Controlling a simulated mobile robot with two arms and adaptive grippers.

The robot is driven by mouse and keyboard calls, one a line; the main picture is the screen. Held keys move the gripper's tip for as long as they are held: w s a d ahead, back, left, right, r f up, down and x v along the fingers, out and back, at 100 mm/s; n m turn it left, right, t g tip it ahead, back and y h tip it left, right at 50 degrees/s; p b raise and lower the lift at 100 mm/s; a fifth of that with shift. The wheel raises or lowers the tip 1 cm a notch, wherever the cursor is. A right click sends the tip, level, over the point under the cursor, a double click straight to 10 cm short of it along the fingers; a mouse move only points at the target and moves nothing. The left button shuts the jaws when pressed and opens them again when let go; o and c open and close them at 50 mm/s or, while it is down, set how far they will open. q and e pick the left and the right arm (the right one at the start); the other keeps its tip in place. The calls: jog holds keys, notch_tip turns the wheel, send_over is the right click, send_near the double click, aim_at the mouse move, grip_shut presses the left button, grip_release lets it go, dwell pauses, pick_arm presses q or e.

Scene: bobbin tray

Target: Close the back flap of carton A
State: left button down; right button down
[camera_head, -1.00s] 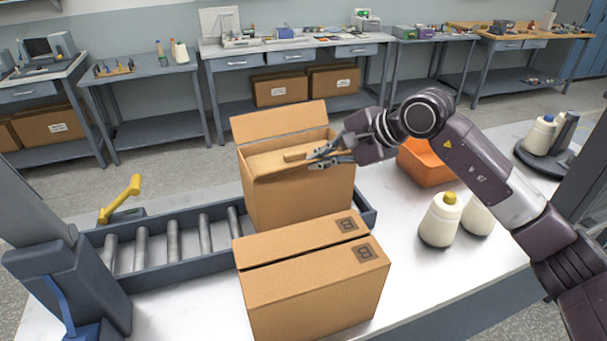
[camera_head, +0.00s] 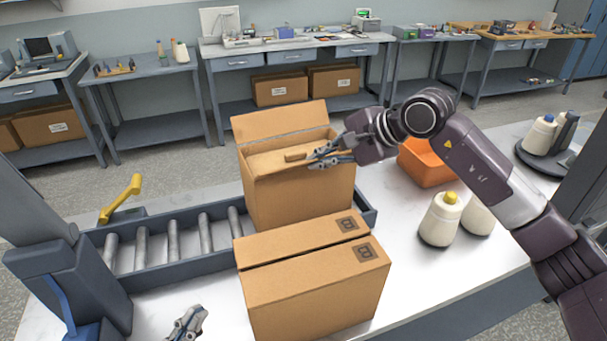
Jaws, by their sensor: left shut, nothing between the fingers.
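Carton A (camera_head: 300,196) is the open brown box at the back, standing at the right end of the roller conveyor. Its back flap (camera_head: 280,121) stands up, leaning a little backward. My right gripper (camera_head: 313,160) is at the right part of the carton's opening, with its fingers apart; whether it touches the carton I cannot tell. A small brown piece (camera_head: 296,156) shows at the opening just left of the fingertips. My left gripper (camera_head: 194,318) is low at the bottom edge, left of the front carton, shut and empty.
A closed carton marked B (camera_head: 310,295) stands in front of carton A. The roller conveyor (camera_head: 172,240) runs left, with a yellow handle (camera_head: 121,198) behind it. White cones (camera_head: 440,218) and an orange bin (camera_head: 426,165) are on the right. The back flap's surroundings look clear.

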pick_arm(q)
jog(key=w+a+r+m+t+y, duration=0.1)
jog(key=w+r+m+t+y, duration=0.2)
jog(key=w+y, duration=1)
jog(key=w+d+r+m+g+h, duration=0.2)
jog(key=w+d+m+g+h, duration=0.3)
jog(key=w+d+m, duration=0.2)
jog(key=w+d+r+m+g+h, duration=0.3)
jog(key=w+d+m+g+h, duration=0.2)
jog(key=d+m, duration=0.7)
jog(key=w+m, duration=0.1)
jog(key=m, duration=0.2)
jog(key=shift+w+d+r, duration=0.25)
jog(key=shift+w, duration=0.1)
